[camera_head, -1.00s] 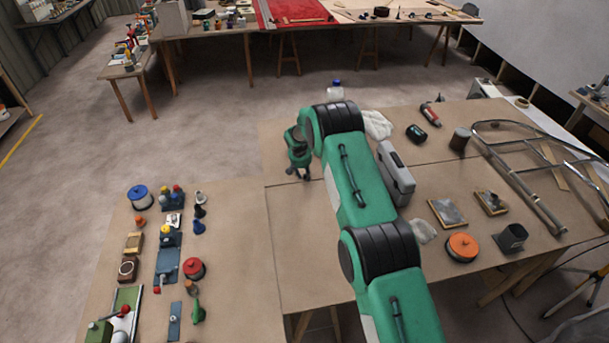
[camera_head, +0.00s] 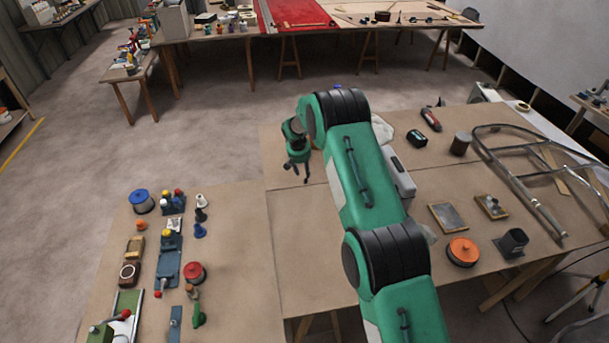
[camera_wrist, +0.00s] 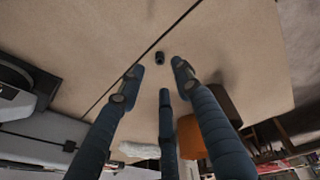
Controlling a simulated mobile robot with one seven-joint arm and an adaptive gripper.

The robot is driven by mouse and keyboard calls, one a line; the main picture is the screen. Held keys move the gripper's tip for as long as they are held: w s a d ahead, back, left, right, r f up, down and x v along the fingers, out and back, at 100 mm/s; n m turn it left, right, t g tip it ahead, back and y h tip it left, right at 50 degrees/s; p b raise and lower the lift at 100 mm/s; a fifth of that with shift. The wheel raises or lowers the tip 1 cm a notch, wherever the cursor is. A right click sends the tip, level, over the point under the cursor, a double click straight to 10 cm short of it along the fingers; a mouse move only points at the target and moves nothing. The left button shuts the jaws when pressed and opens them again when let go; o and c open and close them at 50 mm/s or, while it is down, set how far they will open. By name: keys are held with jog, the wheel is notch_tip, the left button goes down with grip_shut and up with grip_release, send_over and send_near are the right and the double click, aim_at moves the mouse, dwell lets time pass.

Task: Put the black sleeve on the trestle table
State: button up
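A small black sleeve (camera_wrist: 160,57) stands or lies on the brown top of the trestle table, near a dark seam, in the wrist view. In the head view I cannot make it out; my gripper or arm probably covers it. My gripper (camera_wrist: 160,80) has three blue fingers spread apart, with nothing between them. The sleeve shows just beyond the fingertips, apart from them. In the head view my gripper (camera_head: 298,174) points down over the left part of the trestle table (camera_head: 290,245), near the seam.
A grey case (camera_head: 402,180), an orange-lidded tin (camera_head: 462,251), a dark cylinder (camera_head: 460,143) and a metal frame (camera_head: 540,200) are on the right part of the table. Several small tools and a blue-lidded tin (camera_head: 141,201) stand at the left. The table around the gripper is mostly clear.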

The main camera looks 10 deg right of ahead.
jog(key=shift+v, duration=2.4)
jog(key=shift+r, duration=0.15)
jog(key=s+d+r, duration=0.1)
jog(key=s+r, duration=0.3)
jog(key=r, duration=0.7)
jog(key=s+d+r, duration=0.1)
jog(key=s+r, duration=0.4)
jog(key=r, duration=0.5)
jog(key=s+r+t, duration=0.1)
jog(key=s+r, duration=1.5)
jog(key=s+d+r+t+y, duration=0.1)
jog(key=s+r, duration=0.3)
jog(key=s, duration=0.6)
jog(key=s+r, duration=0.5)
jog(key=s, duration=0.5)
jog(key=s+f+t, duration=0.1)
jog(key=s+f, duration=0.2)
jog(key=s, duration=1.7)
jog(key=shift+s+n+y, duration=0.3)
jog(key=shift+y, duration=0.1)
